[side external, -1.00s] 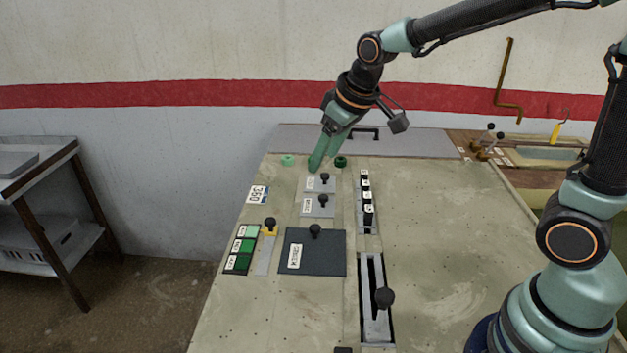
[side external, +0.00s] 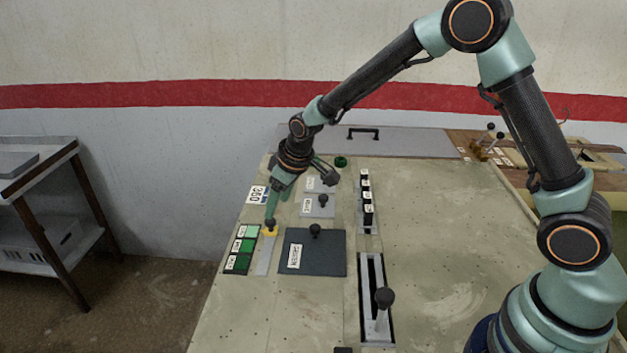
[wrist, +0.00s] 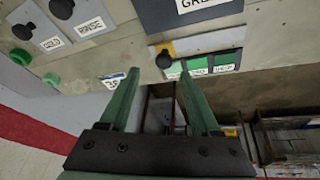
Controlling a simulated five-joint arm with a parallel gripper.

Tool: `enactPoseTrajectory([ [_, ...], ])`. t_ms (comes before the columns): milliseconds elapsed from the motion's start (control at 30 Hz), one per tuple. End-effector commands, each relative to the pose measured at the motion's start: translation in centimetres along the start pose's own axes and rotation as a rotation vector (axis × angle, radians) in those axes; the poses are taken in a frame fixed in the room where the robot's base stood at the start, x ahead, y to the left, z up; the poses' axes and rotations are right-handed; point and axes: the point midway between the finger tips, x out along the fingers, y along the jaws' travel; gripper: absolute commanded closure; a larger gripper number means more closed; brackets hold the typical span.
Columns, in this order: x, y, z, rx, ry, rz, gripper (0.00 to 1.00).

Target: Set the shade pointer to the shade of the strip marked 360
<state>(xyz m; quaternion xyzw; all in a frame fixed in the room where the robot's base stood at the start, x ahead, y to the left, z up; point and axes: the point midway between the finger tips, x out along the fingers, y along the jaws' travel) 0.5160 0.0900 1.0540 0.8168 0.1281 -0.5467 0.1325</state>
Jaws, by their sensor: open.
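The yellow shade pointer (side external: 270,233) with its black knob (side external: 270,222) is at the far end of its grey track (side external: 263,258), beside the lightest patch of the three-shade green panel (side external: 240,248). A white plate marked 360 (side external: 257,194) lies farther back; no strip beside it can be made out. My gripper (side external: 271,216) is open, pointing down just over the pointer's knob. In the wrist view the knob (wrist: 163,60) shows just beyond the gap between my fingertips (wrist: 159,76); contact cannot be told.
A dark green round piece (side external: 340,162) stands at the back. Two grey plates with knobs (side external: 318,205), a dark knobbed plate (side external: 318,265), a row of black switches (side external: 367,205) and a long lever slot (side external: 375,300) lie right of the pointer. The board's right side is clear.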

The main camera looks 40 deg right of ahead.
Motion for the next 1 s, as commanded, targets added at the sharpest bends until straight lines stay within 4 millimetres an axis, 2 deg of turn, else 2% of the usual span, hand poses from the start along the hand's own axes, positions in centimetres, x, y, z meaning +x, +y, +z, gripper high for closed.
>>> enactPoseTrajectory([
  [100,2.1,-0.2,0.1,0.0,-0.003,-0.002,0.36],
  [300,4.4,-0.4,0.0,0.0,-0.001,-0.003,0.36],
  [500,5.3,-0.4,-0.1,0.001,0.002,-0.003,0.36],
  [767,5.3,-0.4,-0.1,0.001,0.002,-0.003,0.36],
  [867,5.3,-0.4,-0.1,0.001,0.001,-0.003,0.7],
  [933,5.3,-0.4,-0.1,0.001,0.001,-0.003,0.97],
  [1000,5.3,-0.4,-0.1,0.002,0.001,-0.002,1.0],
])
